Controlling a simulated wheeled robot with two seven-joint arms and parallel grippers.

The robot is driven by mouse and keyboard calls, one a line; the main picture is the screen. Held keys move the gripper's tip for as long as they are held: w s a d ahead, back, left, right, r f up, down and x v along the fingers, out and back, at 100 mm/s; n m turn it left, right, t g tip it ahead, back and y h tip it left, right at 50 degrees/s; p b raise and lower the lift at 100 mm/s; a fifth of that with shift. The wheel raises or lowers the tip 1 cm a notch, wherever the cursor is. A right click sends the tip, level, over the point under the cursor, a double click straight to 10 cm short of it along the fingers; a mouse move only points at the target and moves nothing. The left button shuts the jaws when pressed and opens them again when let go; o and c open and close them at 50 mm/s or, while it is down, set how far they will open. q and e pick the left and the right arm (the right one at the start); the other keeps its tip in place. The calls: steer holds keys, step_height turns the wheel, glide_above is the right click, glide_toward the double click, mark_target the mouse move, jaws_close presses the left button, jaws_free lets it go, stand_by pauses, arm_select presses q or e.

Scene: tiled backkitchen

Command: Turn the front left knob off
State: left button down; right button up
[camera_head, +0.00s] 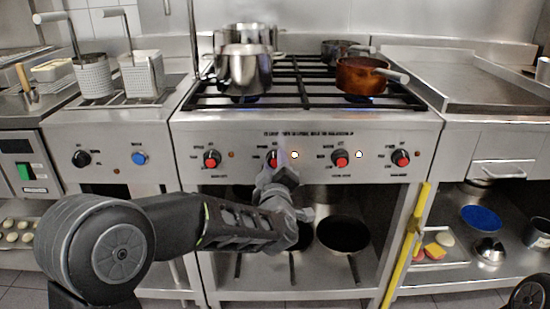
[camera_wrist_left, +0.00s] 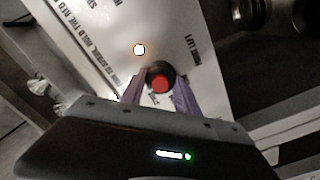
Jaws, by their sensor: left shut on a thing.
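The stove's front panel carries a row of black knobs with red faces. My left gripper (camera_head: 274,168) is at the second knob from the left (camera_head: 272,154), which it partly covers. In the left wrist view the red-faced knob (camera_wrist_left: 160,78) sits between the two purplish fingers of my left gripper (camera_wrist_left: 158,88), which is shut on it. An indicator light (camera_head: 295,154) just right of this knob is lit. A steel pot (camera_head: 247,72) stands on the front left burner, with a bluish glow beneath. My right gripper is not in view.
Other knobs (camera_head: 340,159) line the panel; the light (camera_head: 359,154) right of the third is lit. A copper pan (camera_head: 361,77) stands on the right burner. A yellow bar (camera_head: 413,240) stands upright right of the open shelf, where dark pans (camera_head: 343,236) lie.

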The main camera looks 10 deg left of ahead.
arm_select(q)
steer(key=shift+m+p, duration=0.75)
steer(key=shift+m, duration=0.75)
steer(key=c, duration=0.9)
jaws_free()
steer(key=v, duration=0.7)
steer(key=shift+s+p, duration=0.4)
steer(key=shift+p, duration=0.05)
steer(key=shift+d+f, duration=0.1)
steer(key=shift+d, duration=0.05)
